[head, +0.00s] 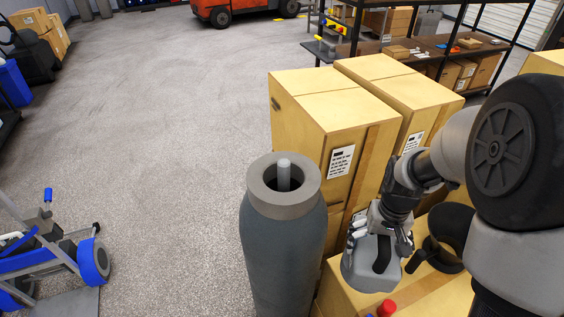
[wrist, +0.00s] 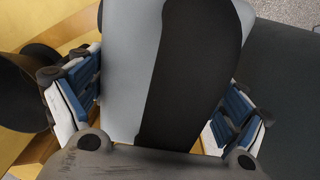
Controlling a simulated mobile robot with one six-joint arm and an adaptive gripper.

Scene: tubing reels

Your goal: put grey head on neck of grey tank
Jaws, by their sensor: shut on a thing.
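The grey tank (head: 283,255) stands upright left of my gripper, with a lighter grey collar (head: 260,195) at its top. A pale upright rod (head: 284,172) shows in the open neck. The grey head (head: 364,272) has a black stripe and hangs in my gripper (head: 381,235), to the right of the tank and apart from its neck. In the wrist view my gripper (wrist: 163,112) has its blue-padded fingers on both sides of the grey head (wrist: 122,65). The tank's dark side (wrist: 285,85) shows at right there. The head's underside is hidden.
Tall cardboard boxes (head: 315,110) stand just behind the tank. A lower box (head: 440,292) under my gripper bears a black open vessel (head: 450,232) and a red item (head: 387,308). A blue-wheeled cart (head: 50,255) is at left. The floor between is clear.

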